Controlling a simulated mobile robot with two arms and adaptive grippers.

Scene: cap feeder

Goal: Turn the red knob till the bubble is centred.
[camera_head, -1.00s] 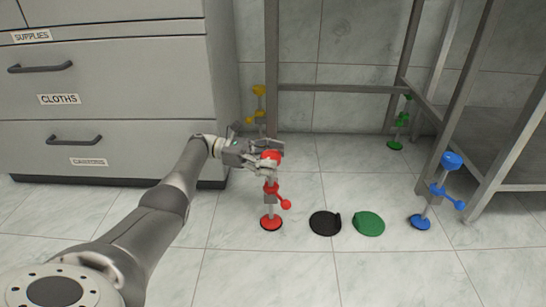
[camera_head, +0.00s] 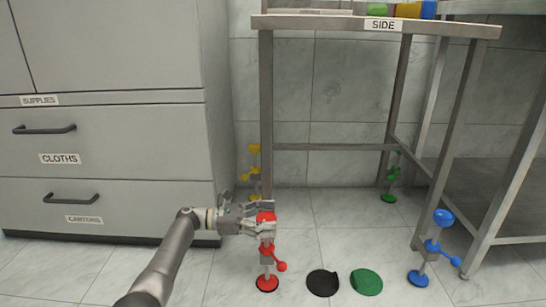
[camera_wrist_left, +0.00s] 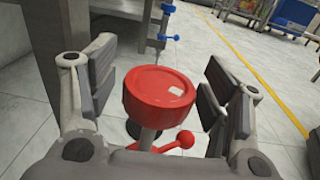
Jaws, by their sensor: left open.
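The red knob (camera_head: 265,217) is a round cap on top of the front-left table foot, which has a red side lever (camera_head: 281,266) and a red base disc (camera_head: 267,283) on the floor. My left gripper (camera_head: 262,222) is at the knob. In the left wrist view the red knob (camera_wrist_left: 160,96) lies between the open fingers (camera_wrist_left: 158,88), with a gap on both sides. A small pale square mark (camera_wrist_left: 176,91) is on its top. No bubble can be made out. My right gripper is not in view.
A black disc (camera_head: 322,282) and a green disc (camera_head: 366,281) lie on the floor. A grey drawer cabinet (camera_head: 110,150) stands left.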

